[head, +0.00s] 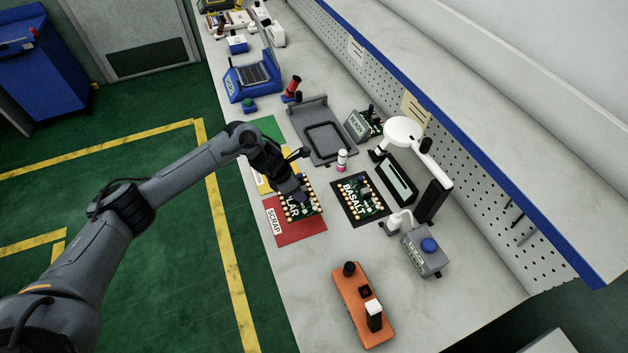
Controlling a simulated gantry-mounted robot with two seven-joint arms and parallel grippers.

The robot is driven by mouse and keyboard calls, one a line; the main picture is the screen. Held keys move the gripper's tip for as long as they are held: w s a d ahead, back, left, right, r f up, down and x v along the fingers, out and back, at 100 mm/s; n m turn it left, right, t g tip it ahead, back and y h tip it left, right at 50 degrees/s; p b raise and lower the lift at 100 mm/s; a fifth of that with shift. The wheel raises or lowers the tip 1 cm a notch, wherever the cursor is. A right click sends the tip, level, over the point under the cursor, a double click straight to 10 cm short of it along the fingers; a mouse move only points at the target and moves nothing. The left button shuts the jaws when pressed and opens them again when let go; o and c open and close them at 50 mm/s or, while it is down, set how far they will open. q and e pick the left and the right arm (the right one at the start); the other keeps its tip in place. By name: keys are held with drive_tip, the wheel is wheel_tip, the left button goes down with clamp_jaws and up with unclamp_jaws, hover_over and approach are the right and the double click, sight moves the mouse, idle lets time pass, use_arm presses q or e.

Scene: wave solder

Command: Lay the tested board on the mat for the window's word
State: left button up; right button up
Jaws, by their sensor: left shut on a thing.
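My left gripper (294,194) is shut on a green board (310,209) with gold dots along its edges and white lettering ending in "LAR". The board is over the red mat (312,236) marked SCRAP; I cannot tell whether it touches it. The gripper hides part of the board. A yellow mat (258,181) lies just beyond, mostly hidden by the arm, and a green mat (271,127) lies farther back. A small grey unit with a window (357,124) stands by the pegboard; its word is too small to read. My right gripper is not in view.
A board lettered BASALT (357,197) lies on a black pad to the right. A grey fixture (314,145), a white-topped bottle (342,160), a lamp (402,130), a blue-buttoned box (419,258) and an orange unit (351,302) stand around. Bare bench lies in front of the red mat.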

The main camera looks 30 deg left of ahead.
sight(284, 201)
use_arm(q)
drive_tip(key=shift+s+a+f+b, duration=0.15)
drive_tip(key=shift+s+a+f, duration=0.2)
drive_tip(key=shift+f, duration=0.35)
drive_tip(key=shift+s+a+f+b, duration=0.15)
drive_tip(key=shift+s+f, duration=0.25)
drive_tip(key=shift+f, duration=0.25)
drive_tip(key=shift+d+f+b, duration=0.1)
drive_tip(key=shift+f+b, duration=0.05)
drive_tip(key=shift+b, duration=0.3)
wheel_tip(284, 201, down, 6)
drive_tip(key=b, duration=0.5)
drive_tip(key=shift+r, duration=0.2)
drive_tip(key=shift+f+b, duration=0.5)
drive_tip(key=shift+f, duration=0.05)
drive_tip(key=o, duration=1.4)
drive_tip(key=shift+r, duration=0.1)
drive_tip(key=p+v, duration=0.1)
drive_tip(key=v, duration=0.9)
drive_tip(key=shift+s+r, duration=0.25)
